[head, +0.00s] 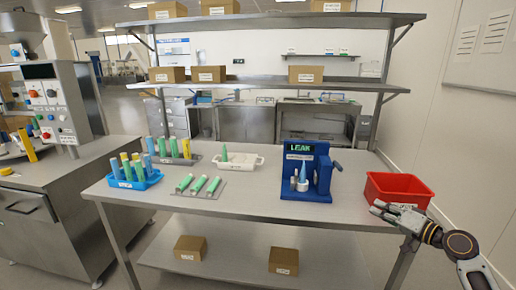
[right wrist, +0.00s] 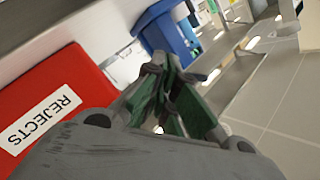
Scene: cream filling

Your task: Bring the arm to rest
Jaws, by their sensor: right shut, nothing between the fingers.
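My right gripper (head: 380,211) is at the front right corner of the steel table (head: 250,198) in the head view, just in front of the red bin. Its fingers (right wrist: 172,95) also show in the right wrist view; they are shut with nothing held. My right arm comes in from the lower right. My left gripper is not in view.
The red bin (head: 398,187), labelled REJECTS in the right wrist view (right wrist: 45,120), stands close to my right gripper. A blue leak tester (head: 323,175), a white tray (head: 238,166), green tubes (head: 199,184) and a blue rack (head: 135,182) stand on the table.

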